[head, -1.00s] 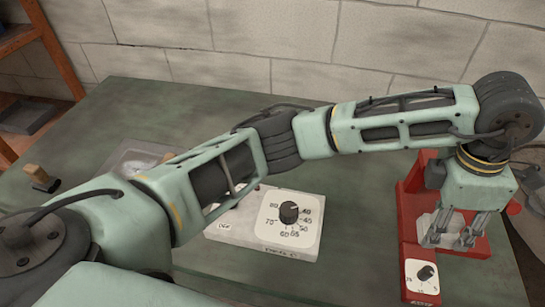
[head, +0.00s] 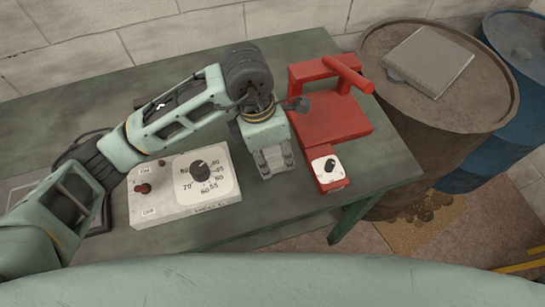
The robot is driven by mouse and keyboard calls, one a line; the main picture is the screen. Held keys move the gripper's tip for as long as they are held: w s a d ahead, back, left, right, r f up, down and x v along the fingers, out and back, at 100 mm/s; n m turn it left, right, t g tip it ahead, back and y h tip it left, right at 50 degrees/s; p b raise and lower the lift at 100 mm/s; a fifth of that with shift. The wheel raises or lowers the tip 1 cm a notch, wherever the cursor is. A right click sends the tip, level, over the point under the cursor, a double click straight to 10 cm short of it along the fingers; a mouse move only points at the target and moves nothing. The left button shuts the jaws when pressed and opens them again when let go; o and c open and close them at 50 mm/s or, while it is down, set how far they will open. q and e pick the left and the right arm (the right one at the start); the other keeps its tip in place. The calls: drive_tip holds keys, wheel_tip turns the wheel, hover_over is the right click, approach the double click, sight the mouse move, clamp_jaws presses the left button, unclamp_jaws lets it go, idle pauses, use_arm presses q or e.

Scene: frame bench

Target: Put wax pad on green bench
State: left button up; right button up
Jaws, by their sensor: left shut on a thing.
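My left gripper (head: 275,163) hangs over the green bench (head: 310,215), between the white dial box and the red device. It is shut on a pale, whitish block that shows only in part between its fingers; this looks like the wax pad (head: 274,155). The fingers hide most of it, and I cannot tell whether it touches the bench top. My right gripper is not in view.
The white dial box (head: 158,209) stands left of the gripper; the red device (head: 335,120) with a small dial stands right. A rusty barrel (head: 440,130) bearing a grey slab (head: 430,60) and a blue barrel (head: 525,60) stand beyond the bench's right end. Bare bench lies in front.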

sight(273, 163)
use_arm(q)
wheel_tip(273, 163, down, 2)
drive_tip(key=shift+f+p, duration=0.25)
drive_tip(key=shift+p, duration=0.2)
drive_tip(key=shift+f, duration=0.45)
drive_tip(key=shift+f, duration=0.15)
drive_tip(key=o, duration=1.1)
drive_tip(key=shift+o, duration=0.3)
